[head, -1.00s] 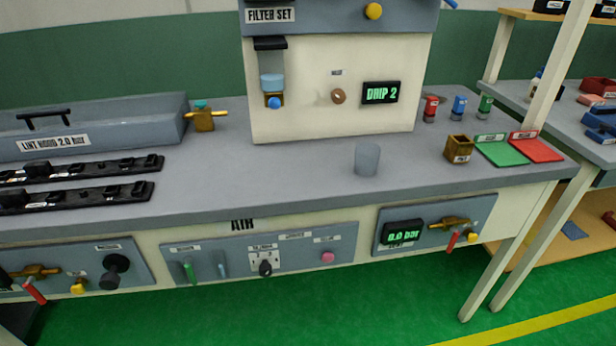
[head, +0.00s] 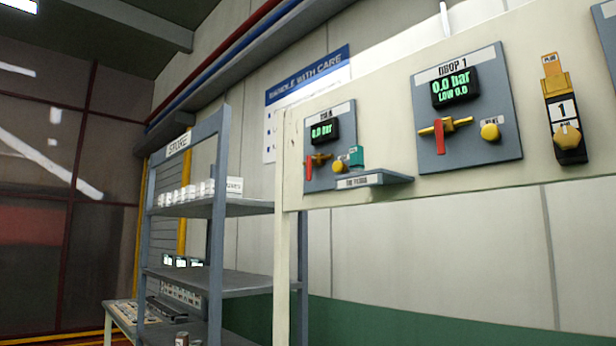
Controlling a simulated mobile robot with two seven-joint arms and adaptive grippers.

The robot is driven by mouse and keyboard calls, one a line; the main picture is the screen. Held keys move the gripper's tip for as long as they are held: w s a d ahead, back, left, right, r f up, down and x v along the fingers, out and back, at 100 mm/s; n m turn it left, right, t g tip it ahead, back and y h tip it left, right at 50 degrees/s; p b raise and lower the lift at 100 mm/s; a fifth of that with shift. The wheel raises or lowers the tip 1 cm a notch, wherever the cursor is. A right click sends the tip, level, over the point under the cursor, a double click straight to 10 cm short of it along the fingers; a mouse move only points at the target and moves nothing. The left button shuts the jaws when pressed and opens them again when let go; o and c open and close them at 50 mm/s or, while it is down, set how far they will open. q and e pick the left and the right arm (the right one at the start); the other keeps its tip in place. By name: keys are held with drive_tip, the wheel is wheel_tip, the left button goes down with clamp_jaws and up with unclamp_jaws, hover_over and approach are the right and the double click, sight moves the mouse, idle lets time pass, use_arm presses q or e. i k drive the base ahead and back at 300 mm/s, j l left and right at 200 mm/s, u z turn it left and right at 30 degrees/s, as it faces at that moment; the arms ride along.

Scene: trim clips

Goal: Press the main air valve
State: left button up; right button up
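A grey panel (head: 343,117) on the cream wall board has a small label that may read MAIN, too blurred to be sure. Its green display (head: 321,132) shows 0.0 bar. Below it are a red valve lever (head: 309,169), hanging down, and a yellow knob (head: 340,166). Farther right, a larger panel marked DROP 1 (head: 470,155) has a display (head: 464,87) reading 0.0 bar, LOW 0.0. Its red lever (head: 440,136) hangs down across a brass valve (head: 457,125), beside a yellow knob (head: 490,132). Neither of my grippers is in view.
A small ledge (head: 375,180) with a teal piece (head: 356,156) juts out under the left panel. A black and yellow unit marked 1 (head: 564,112) hangs at right. A grey shelf rack marked SMOKE or similar (head: 222,205) stands at left, holding white items (head: 185,194).

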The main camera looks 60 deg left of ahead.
sight(310, 159)
drive_tip(key=u, duration=0.4)
drive_tip(key=j+u, duration=0.1)
drive_tip(key=u, duration=0.3)
drive_tip(key=i+u, duration=0.1)
drive_tip(key=u, duration=0.75)
drive_tip(key=i+u, duration=0.3)
drive_tip(key=i, duration=0.2)
